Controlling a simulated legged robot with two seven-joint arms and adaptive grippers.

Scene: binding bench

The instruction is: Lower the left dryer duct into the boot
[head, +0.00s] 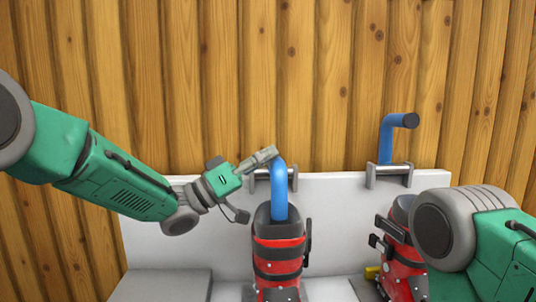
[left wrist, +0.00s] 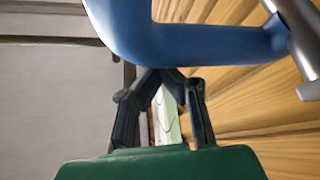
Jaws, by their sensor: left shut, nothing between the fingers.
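The left dryer duct (head: 279,190) is a blue bent tube. Its lower end goes into the dark mouth of the left boot (head: 278,258), a red and black boot standing upright. How deep it reaches is hidden. My left gripper (head: 268,156) is shut and empty beside the duct's upper bend; whether they touch I cannot tell. In the left wrist view the duct (left wrist: 200,42) crosses just beyond the shut fingertips (left wrist: 162,72). My right gripper does not show; only my right arm is seen at the lower right.
A second blue duct (head: 387,145) stands raised at a metal bracket (head: 389,173) on the white panel (head: 335,215). A second red boot (head: 404,275) is below it, partly behind my right arm. A plank wall (head: 220,80) rises behind. The bench left of the left boot is clear.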

